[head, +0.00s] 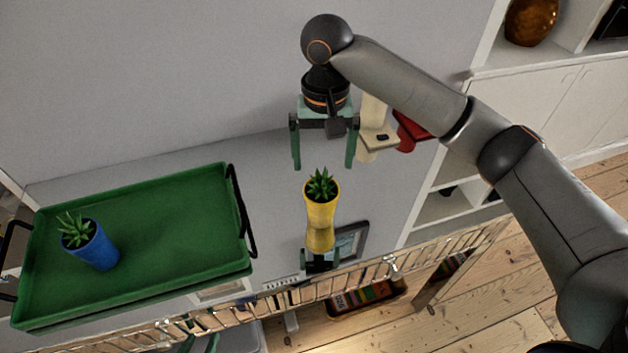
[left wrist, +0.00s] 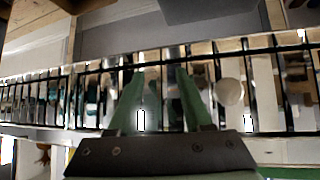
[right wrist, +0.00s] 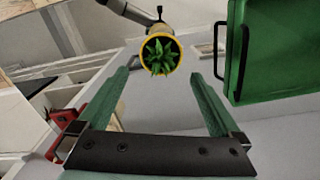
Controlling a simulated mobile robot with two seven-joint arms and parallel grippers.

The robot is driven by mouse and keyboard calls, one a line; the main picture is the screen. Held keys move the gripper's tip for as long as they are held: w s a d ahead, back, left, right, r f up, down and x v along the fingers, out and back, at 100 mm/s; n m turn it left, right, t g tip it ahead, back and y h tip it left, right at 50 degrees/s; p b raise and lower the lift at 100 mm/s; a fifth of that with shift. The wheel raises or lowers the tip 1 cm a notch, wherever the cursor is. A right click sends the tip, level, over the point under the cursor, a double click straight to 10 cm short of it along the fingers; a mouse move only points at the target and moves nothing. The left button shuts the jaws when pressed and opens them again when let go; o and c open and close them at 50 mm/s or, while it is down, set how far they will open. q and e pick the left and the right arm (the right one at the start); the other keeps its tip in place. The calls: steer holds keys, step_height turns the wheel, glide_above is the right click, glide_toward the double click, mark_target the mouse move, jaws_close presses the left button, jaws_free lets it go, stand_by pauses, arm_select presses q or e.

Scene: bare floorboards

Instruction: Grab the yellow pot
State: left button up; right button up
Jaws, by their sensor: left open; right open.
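The yellow pot (head: 320,208), with a spiky green plant in it, stands upright on the grey surface in the head view. It narrows at the middle. In the right wrist view, the yellow pot (right wrist: 178,58) shows beyond the fingertips, roughly centred between them. My right gripper (head: 323,166) is open and empty, behind the pot and apart from it; it also shows in the right wrist view (right wrist: 158,75). My left gripper (left wrist: 160,78) is open and empty, facing a barred railing. Only its green fingertips (head: 200,343) show at the bottom of the head view.
A green tray (head: 165,195) with black handles holds a blue pot (head: 92,246) with a plant, left of the yellow pot. A railing (head: 345,283) runs along the front. A cream object (head: 374,130) and a red object (head: 410,130) are right of my right gripper.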

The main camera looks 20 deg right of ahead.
mark_target(323, 183)
steer(key=shift+w+f, duration=0.1)
steer(key=shift+f, duration=0.3)
steer(key=f, duration=0.5)
steer(key=shift+s+f, duration=0.25)
steer(key=shift+s+a+f+b, duration=0.1)
steer(key=shift+f+b, duration=0.15)
steer(key=shift+f, duration=1.25)
steer(key=shift+s+a+f+b, duration=0.1)
steer(key=shift+f+b, duration=0.1)
steer(key=shift+f, duration=1.3)
arm_select(q)
steer(key=shift+s+f, duration=0.75)
steer(key=shift+f, duration=0.1)
arm_select(e)
steer(key=shift+c, duration=0.2)
steer(key=c, duration=1.5)
steer(key=shift+w+r, duration=0.1)
steer(key=shift+c, duration=0.2)
steer(key=shift+r, duration=0.1)
